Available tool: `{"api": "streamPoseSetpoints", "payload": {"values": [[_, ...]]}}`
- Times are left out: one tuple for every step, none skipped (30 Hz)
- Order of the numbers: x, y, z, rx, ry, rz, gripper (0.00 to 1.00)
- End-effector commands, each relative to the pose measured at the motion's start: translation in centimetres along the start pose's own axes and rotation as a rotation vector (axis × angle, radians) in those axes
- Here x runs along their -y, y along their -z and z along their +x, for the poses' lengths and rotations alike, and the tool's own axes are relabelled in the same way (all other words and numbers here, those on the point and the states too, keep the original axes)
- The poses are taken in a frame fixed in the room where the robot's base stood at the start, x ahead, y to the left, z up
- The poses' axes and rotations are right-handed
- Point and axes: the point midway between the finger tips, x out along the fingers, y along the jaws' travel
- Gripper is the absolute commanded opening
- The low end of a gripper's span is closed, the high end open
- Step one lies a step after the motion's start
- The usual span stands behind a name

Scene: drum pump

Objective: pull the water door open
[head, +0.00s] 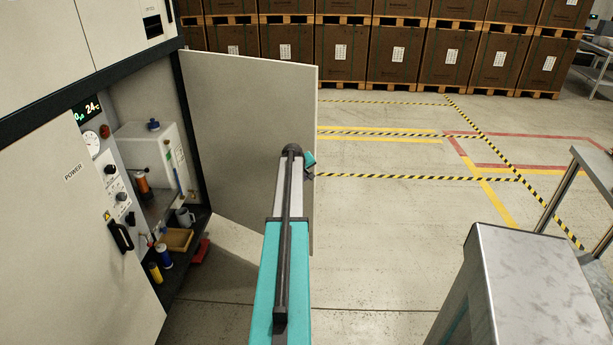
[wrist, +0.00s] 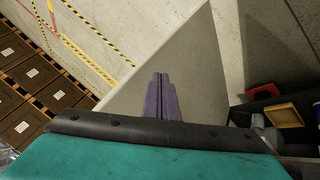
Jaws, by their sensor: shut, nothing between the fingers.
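The water door (head: 245,110) is a plain beige panel, standing wide open at the right side of the cabinet opening in the head view. No label shows on the side facing me. It also fills the middle of the wrist view (wrist: 190,65) as a pale slab. My gripper (wrist: 162,82) shows there as two dark purple fingers close together, shut and empty. They lie in front of the panel; whether they touch it I cannot tell.
A closed door marked POWER (head: 70,225) is at left. A metal-topped block (head: 530,270) stands at right. Boxes on pallets (head: 340,52) line the back; the floor between is clear.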

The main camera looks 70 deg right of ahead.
Motion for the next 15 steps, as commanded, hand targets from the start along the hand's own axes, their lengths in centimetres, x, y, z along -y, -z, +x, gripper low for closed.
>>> {"api": "streamPoseSetpoints", "payload": {"values": [[0.5,-0.4,-0.4,0.000,0.000,0.000,0.00],[0.7,-0.6,-0.6,0.000,0.000,0.000,0.00],[0.9,-0.8,-0.8,0.000,0.000,0.001,0.00],[1.1,-0.9,-1.0,0.000,0.000,0.001,0.00],[0.8,-0.9,-1.5,-0.001,-0.002,0.003,0.00],[0.6,-1.0,-2.1,-0.001,-0.003,0.003,0.00],[0.4,-1.1,-2.5,-0.002,-0.003,0.003,0.00],[0.4,-1.1,-2.9,-0.002,-0.003,0.003,0.00],[0.3,-1.3,-3.4,-0.001,-0.002,0.003,0.00],[0.2,-1.3,-3.8,-0.001,-0.002,0.003,0.00],[0.1,-1.4,-4.2,-0.001,-0.002,0.003,0.00],[-0.1,-1.4,-4.8,-0.001,-0.002,0.004,0.00],[-0.1,-1.5,-5.2,-0.002,-0.002,0.004,0.00],[-0.2,-1.6,-5.6,-0.001,-0.002,0.004,0.00],[-0.3,-1.7,-6.2,-0.001,-0.001,0.004,0.00]]}}
